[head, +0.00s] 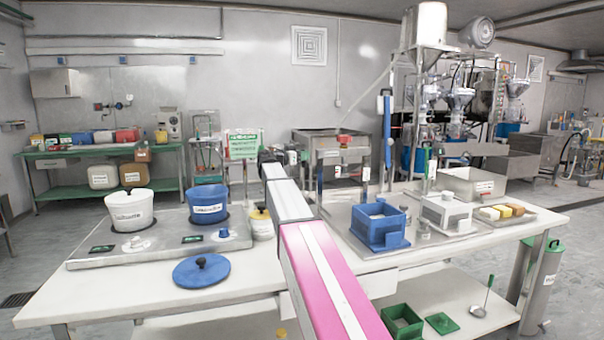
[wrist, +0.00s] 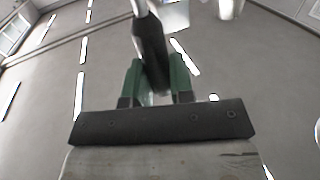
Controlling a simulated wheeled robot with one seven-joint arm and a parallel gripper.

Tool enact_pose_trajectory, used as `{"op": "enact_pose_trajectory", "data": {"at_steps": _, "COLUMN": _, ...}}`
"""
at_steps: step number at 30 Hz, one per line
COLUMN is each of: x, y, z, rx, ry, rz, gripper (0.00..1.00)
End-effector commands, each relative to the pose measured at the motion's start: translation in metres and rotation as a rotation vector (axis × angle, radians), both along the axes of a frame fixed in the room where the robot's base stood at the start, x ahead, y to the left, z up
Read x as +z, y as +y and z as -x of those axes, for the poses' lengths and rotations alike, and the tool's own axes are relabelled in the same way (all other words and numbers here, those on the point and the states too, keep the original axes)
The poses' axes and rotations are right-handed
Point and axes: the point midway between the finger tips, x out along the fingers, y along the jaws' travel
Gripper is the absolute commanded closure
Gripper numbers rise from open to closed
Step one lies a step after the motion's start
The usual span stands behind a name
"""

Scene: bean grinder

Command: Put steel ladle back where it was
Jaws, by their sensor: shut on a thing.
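My gripper (wrist: 156,80) has green fingers, shut on a dark handle with a pale metal shaft above it, which I take to be the steel ladle (wrist: 150,42). The ladle's bowl cannot be made out clearly. The wrist view looks past it at blurred grey surfaces. In the head view my arm reaches forward over the white table (head: 130,287), and its pink and white links hide the gripper and most of what it holds. Another ladle-like tool with a green end (head: 485,298) lies on the lower shelf at right.
A white pot (head: 128,212) and a blue pot (head: 207,203) stand on the left steel plate; a blue lid (head: 201,271) lies in front. A blue box (head: 378,228), a white box (head: 445,216) and a tray of blocks (head: 527,218) stand right. A green box (head: 400,322) is below.

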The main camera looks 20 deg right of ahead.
Motion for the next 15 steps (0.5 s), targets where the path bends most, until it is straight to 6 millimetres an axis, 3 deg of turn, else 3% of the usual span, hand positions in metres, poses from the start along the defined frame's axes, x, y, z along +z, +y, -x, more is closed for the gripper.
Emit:
{"op": "enact_pose_trajectory", "data": {"at_steps": 12, "x": -0.046, "y": 0.000, "z": 0.000, "rx": 0.000, "ry": 0.000, "rz": 0.002, "gripper": 1.00}}
{"op": "enact_pose_trajectory", "data": {"at_steps": 15, "x": -0.049, "y": 0.000, "z": 0.000, "rx": 0.000, "ry": -0.002, "rz": 0.002, "gripper": 1.00}}
